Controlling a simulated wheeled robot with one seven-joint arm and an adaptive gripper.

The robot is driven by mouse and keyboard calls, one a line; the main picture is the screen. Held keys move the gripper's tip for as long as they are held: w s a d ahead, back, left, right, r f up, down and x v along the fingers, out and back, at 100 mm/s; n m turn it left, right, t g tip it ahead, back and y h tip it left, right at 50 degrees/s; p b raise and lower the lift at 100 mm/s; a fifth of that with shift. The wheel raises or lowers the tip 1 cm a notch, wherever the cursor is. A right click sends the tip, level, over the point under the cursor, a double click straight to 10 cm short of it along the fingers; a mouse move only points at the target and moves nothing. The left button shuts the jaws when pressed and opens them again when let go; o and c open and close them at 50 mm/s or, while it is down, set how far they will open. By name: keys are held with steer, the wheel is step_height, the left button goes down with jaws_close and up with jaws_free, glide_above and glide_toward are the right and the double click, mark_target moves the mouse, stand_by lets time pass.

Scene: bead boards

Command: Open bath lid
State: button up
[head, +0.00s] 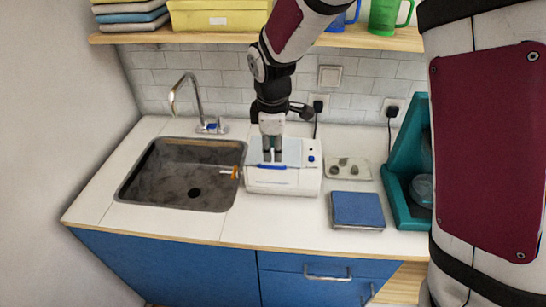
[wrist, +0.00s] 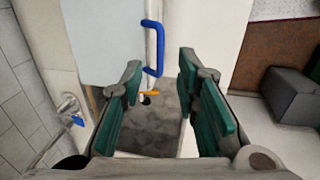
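The bath is a white box (head: 283,182) on the counter just right of the sink. Its closed lid (head: 299,150) has a pale blue top and a blue bar handle (head: 272,166) along the front edge. The handle also shows in the wrist view (wrist: 153,48), beyond and between my fingertips. My gripper (head: 272,158) points down over the front of the lid, close to the handle. In the wrist view its green-padded fingers (wrist: 160,68) are apart with nothing between them. Whether a finger touches the handle or lid is unclear.
The sink (head: 168,180) with its faucet (head: 208,125) lies left of the bath. An orange piece (head: 236,172) sits at the sink's right rim. A small tray (head: 348,170), a blue pad (head: 357,210) and a teal stand (head: 400,195) are at the right. A shelf (head: 355,38) hangs above.

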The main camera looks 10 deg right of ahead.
mark_target(274, 168)
steer(key=shift+w+d+f+p, duration=0.15)
steer(key=shift+w+f, duration=0.15)
steer(key=shift+f, duration=1.3)
steer(key=shift+w+f+p, duration=0.15)
steer(key=shift+w+f, duration=0.1)
steer(key=shift+f, duration=1.3)
jaws_close()
